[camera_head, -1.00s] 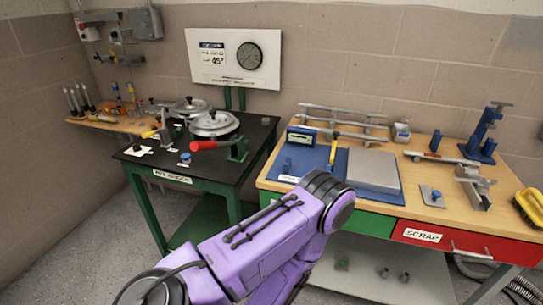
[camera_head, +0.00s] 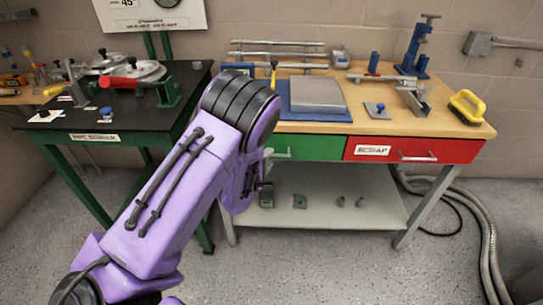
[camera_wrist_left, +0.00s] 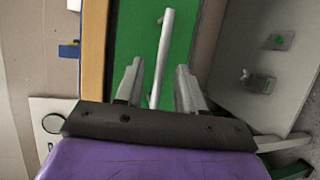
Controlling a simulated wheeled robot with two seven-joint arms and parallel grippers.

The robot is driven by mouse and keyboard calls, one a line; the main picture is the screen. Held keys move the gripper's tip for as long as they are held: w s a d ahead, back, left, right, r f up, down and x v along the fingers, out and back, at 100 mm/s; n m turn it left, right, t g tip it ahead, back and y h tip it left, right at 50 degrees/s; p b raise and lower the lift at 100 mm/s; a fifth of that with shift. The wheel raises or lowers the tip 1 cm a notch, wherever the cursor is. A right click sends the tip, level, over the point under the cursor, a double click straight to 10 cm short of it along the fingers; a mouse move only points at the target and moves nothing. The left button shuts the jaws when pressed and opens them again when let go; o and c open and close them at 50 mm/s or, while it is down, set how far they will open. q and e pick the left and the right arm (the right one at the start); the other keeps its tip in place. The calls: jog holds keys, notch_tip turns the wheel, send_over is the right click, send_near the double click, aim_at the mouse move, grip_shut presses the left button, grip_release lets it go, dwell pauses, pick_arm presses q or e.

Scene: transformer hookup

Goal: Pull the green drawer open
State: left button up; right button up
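The green drawer (camera_head: 322,149) sits under the wooden bench top, left of the red drawer, and its front looks flush. Its pale bar handle (camera_head: 280,155) shows beside my purple left arm. In the left wrist view the green front (camera_wrist_left: 134,32) fills the upper middle, with the handle (camera_wrist_left: 162,50) standing out from it. My left gripper (camera_wrist_left: 158,82) is open, its two fingers apart, and the handle lies between them in the picture. I cannot tell whether either finger touches it. In the head view my arm mostly hides this gripper. My right gripper is out of view.
The red drawer (camera_head: 412,150), labelled SCRAP, is to the right. A grey lower shelf (camera_head: 325,208) holds small parts below. A black-topped table (camera_head: 60,118) with a green frame stands left. Grey hoses (camera_head: 485,230) lie on the floor at right.

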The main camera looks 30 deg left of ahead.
pick_arm(q)
jog(key=x, duration=0.3)
jog(key=shift+w+f, duration=0.1)
jog(key=shift+w, duration=0.15)
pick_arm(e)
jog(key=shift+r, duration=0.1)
